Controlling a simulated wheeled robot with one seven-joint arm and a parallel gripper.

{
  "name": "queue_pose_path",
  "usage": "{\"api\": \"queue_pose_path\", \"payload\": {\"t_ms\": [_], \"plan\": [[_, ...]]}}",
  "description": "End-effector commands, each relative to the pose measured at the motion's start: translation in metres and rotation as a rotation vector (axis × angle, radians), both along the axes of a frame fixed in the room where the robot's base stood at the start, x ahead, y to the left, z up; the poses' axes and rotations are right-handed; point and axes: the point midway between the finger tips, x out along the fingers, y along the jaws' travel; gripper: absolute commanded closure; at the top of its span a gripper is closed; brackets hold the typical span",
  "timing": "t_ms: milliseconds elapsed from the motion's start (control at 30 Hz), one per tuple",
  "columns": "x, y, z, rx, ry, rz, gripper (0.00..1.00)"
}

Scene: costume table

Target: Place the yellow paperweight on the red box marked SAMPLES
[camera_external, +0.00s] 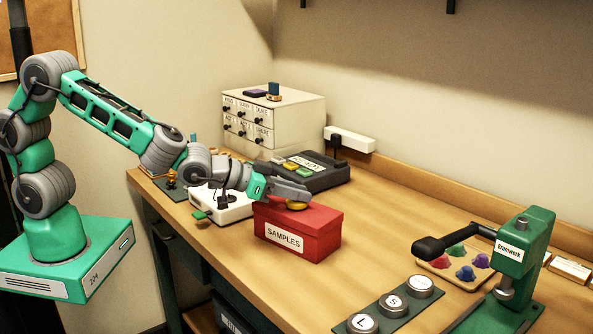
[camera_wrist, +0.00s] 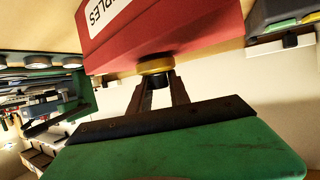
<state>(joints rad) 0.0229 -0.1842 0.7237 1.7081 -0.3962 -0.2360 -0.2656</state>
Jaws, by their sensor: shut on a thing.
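The red box (camera_external: 314,236) carries a white SAMPLES label and stands upright on the table; it also fills the top of the wrist view (camera_wrist: 165,28). The yellow paperweight (camera_external: 297,205) is at the top of the box, with a yellow disc and a dark knob in the wrist view (camera_wrist: 155,66). My gripper (camera_external: 300,196) reaches in from the left over the box lid. In the wrist view its fingers (camera_wrist: 160,84) are shut on the paperweight's dark knob. The paperweight's yellow base appears against the lid; I cannot tell if its weight rests there.
A dark tray labelled with coloured blocks (camera_external: 310,168) sits behind the box. A white drawer cabinet (camera_external: 273,118) is further back. A green press (camera_external: 515,265), a tray of coloured knobs (camera_external: 455,262) and round weights (camera_external: 393,306) stand at the right.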

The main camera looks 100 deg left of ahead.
Motion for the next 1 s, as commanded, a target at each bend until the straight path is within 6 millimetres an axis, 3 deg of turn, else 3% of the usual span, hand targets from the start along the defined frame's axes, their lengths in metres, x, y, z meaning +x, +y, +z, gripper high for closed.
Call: {"api": "queue_pose_path", "payload": {"t_ms": [367,400,633,1000], "plan": [[0.0004,-0.0002,-0.0055,0.001,-0.006,-0.001,1.0],[0.0,-0.0002,-0.0053,0.0,-0.003,-0.001,0.75],[-0.0001,-0.0002,-0.0049,0.001,-0.003,0.0,0.56],[-0.0049,-0.003,0.0006,0.001,-0.004,-0.002,0.55]]}}
